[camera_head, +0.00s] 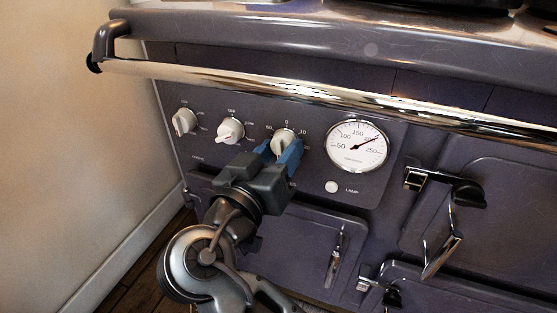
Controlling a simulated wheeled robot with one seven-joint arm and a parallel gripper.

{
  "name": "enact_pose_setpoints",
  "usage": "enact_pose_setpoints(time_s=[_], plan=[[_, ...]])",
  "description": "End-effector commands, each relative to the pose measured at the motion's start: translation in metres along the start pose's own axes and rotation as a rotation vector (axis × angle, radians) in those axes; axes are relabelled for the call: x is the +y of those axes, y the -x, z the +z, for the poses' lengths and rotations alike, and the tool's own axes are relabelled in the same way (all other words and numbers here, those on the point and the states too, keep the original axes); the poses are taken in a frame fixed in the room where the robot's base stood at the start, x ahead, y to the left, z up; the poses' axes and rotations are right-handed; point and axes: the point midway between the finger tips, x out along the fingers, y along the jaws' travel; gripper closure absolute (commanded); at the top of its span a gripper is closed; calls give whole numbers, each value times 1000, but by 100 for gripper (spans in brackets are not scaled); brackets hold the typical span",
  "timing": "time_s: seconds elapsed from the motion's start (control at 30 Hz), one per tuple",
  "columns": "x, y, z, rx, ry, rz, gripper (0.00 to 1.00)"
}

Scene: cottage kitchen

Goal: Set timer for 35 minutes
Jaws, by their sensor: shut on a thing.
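The timer knob (284,136) is a round white knob, the rightmost of three on the stove's front panel. A printed scale with a 0 at the top and a 10 to the right surrounds it. My gripper (283,150) has its blue fingers on either side of this knob and is shut on it. The fingers hide the lower part of the knob and some of the scale. I cannot read which number the knob points to.
Two more white knobs (184,121) (230,131) sit to the left. A round gauge (357,146) and lamp (331,187) are to the right. A chrome rail (300,91) runs above the panel. Oven doors with latches (442,255) are lower right; a wall (60,150) stands left.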

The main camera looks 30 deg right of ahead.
Motion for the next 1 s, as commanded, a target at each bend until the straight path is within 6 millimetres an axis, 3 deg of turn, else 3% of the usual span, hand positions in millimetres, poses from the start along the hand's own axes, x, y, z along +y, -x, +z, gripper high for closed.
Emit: enact_pose_setpoints(time_s=[0.57,0.6,0.83,1.0], plan=[[0,0,2,-5,-27,-1,87],[0,0,2,-5,-27,-1,54],[0,0,1,-4,-28,-1,32],[0,0,0,-3,-28,-1,31]])
